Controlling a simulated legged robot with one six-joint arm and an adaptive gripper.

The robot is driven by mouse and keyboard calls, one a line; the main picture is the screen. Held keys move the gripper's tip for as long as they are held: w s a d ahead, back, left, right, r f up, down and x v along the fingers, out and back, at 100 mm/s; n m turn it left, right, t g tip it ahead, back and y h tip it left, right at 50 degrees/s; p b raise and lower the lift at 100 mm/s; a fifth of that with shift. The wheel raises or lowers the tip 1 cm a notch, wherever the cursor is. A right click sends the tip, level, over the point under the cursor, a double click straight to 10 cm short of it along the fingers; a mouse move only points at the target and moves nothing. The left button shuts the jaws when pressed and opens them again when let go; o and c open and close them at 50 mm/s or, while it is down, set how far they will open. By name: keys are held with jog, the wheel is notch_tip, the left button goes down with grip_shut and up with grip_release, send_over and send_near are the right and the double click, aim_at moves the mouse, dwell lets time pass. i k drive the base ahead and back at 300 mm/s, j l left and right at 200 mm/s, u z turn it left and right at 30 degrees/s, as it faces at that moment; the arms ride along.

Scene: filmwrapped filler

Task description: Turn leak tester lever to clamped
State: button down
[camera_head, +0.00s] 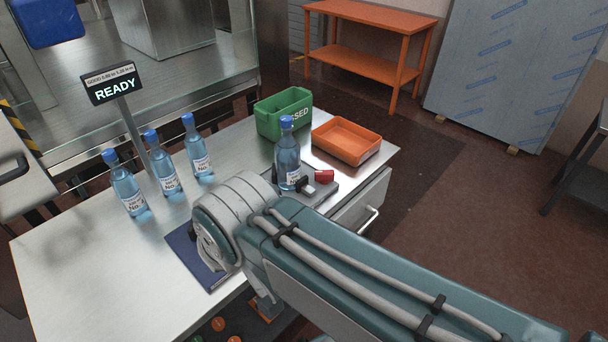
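The leak tester (320,193) is a low grey base near the right edge of the steel bench. A blue-capped bottle (288,160) stands upright on it. The tester's red lever knob (324,176) is at the right of the bottle, beside a dark block (304,186). Another dark part shows left of the bottle; I cannot tell whether it touches the bottle. The display sign (113,84) on a post reads READY. My teal arm crosses the front and hides the tester's near side. My gripper is not visible.
Several labelled blue bottles (164,163) stand on the bench (90,260) at left. A green crate (268,126) and an orange tray (339,148) sit behind the tester. A dark blue folder (186,248) lies by my arm. The bench's front left is clear.

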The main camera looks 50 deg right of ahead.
aim_at(324, 177)
jog(key=k+z, duration=0.1)
jog(key=z, duration=0.25)
jog(key=l+z, duration=0.15)
jog(key=z, duration=0.2)
jog(key=k+l+z, duration=0.1)
jog(key=z, duration=0.25)
